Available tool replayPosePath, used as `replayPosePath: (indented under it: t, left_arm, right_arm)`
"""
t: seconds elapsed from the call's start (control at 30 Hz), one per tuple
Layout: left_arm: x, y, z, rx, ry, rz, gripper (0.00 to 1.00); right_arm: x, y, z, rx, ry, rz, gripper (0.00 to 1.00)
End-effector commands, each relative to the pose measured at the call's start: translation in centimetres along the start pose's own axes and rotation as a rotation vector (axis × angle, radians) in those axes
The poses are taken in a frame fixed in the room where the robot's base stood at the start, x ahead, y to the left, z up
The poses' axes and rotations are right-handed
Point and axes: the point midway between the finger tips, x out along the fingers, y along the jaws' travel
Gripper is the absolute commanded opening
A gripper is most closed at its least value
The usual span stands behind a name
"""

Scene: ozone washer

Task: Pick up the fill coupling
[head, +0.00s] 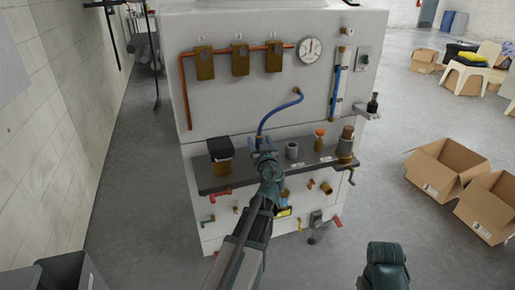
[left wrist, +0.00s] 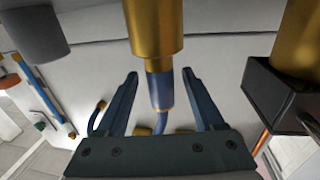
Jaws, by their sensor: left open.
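The fill coupling, a brass cylinder (left wrist: 157,28) on the end of a blue hose, shows at the top middle of the left wrist view. The hose (head: 268,117) curves down from the panel in the head view to just behind my left gripper, which hides the coupling there. My left gripper (head: 264,150) is at the shelf's front. In the left wrist view its fingers (left wrist: 161,76) are open, one on each side of the blue hose end below the brass. I see no clear contact. Only a dark part of my right arm shows at the bottom right.
Pipes and a gauge (head: 310,50) are on the panel. Open cardboard boxes (head: 446,166) stand on the floor at right.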

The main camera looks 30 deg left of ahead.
Motion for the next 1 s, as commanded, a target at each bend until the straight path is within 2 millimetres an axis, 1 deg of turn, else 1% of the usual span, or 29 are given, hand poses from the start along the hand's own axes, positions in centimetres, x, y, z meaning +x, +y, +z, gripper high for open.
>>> replayPosePath:
  t: [0.03,0.17,0.4,0.47,0.5,0.57,0.6,0.8,1.0]
  left_arm:
    - [0.8,0.0,-0.1,0.000,0.000,-0.001,0.69]
    - [2.1,0.2,0.0,0.000,0.000,0.001,0.69]
    - [2.2,0.2,0.0,0.000,0.000,0.002,0.69]
    - [2.2,0.2,0.0,0.000,0.000,0.002,0.60]
    - [2.2,0.2,0.0,0.000,0.000,0.002,0.53]
    - [2.2,0.2,0.0,0.000,0.000,0.002,0.42]
    - [2.2,0.2,0.0,0.000,0.000,0.002,0.35]
    - [2.2,0.2,0.0,0.000,0.000,0.002,0.00]
    - [2.2,0.2,0.0,0.000,0.000,0.002,0.00]
  right_arm:
    - [-0.1,0.0,0.0,0.000,0.000,0.000,0.51]
    - [0.0,0.0,0.0,0.000,0.000,0.000,0.51]
    - [0.0,0.0,0.0,0.000,0.000,0.000,0.51]
    - [0.0,0.0,0.0,0.000,0.000,0.000,0.51]
    - [0.0,0.0,0.0,0.000,0.000,0.000,0.51]
    - [0.0,0.0,0.0,0.000,0.000,0.000,0.51]
    - [0.0,0.0,0.0,0.000,0.000,0.000,0.51]
    - [0.0,0.0,0.0,0.000,0.000,0.000,0.51]
    - [0.0,0.0,0.0,0.000,0.000,0.000,0.51]
